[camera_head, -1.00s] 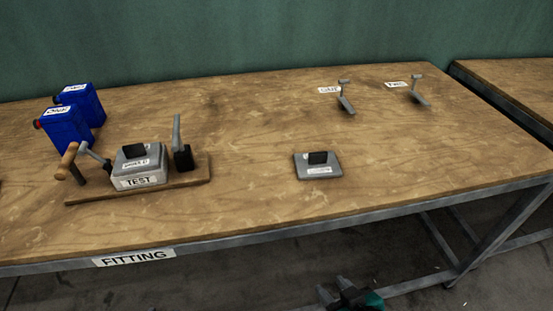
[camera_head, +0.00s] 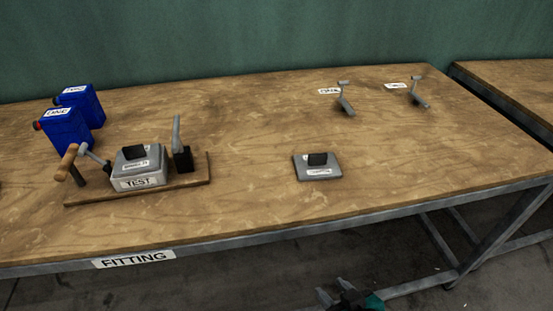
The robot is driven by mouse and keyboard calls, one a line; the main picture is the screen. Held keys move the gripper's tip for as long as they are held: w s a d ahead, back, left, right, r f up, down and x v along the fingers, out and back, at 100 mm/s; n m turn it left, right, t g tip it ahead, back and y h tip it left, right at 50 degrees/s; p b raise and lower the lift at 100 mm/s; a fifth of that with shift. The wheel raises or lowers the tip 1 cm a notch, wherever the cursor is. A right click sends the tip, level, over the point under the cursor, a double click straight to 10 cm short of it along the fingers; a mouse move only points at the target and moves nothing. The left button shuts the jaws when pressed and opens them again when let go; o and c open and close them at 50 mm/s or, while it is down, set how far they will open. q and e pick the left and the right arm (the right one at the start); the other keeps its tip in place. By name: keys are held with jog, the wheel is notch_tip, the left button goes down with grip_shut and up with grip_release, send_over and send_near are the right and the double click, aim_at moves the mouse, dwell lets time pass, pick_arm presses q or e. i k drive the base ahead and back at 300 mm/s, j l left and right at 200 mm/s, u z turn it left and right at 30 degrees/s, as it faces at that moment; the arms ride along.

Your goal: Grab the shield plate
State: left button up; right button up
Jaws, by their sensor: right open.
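A grey plate with a black block handle and a small white label (camera_head: 134,157) sits on top of the grey box marked TEST (camera_head: 140,182); its label looks like SHIELD but is blurred. A second grey plate with a black handle (camera_head: 331,173) lies flat by itself on the wooden table, right of centre; its label is too small to read. My right gripper (camera_head: 334,291) is open and empty at the bottom edge of the view, in front of the table and apart from both plates. My left gripper is out of view.
The wooden table (camera_head: 250,205) carries a FITTING sign (camera_head: 134,258) on its front edge. A clamp with a wooden handle (camera_head: 66,162) and an upright lever (camera_head: 178,140) flank the box. Blue canisters (camera_head: 66,130) stand at left. Small metal brackets (camera_head: 346,102) stand at back right.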

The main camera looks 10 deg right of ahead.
aim_at(140, 158)
jog(key=u, duration=1.9)
jog(key=k+l+u, duration=0.55)
jog(key=i+l, duration=0.15)
jog(key=l, duration=0.15)
jog(key=i, duration=0.1)
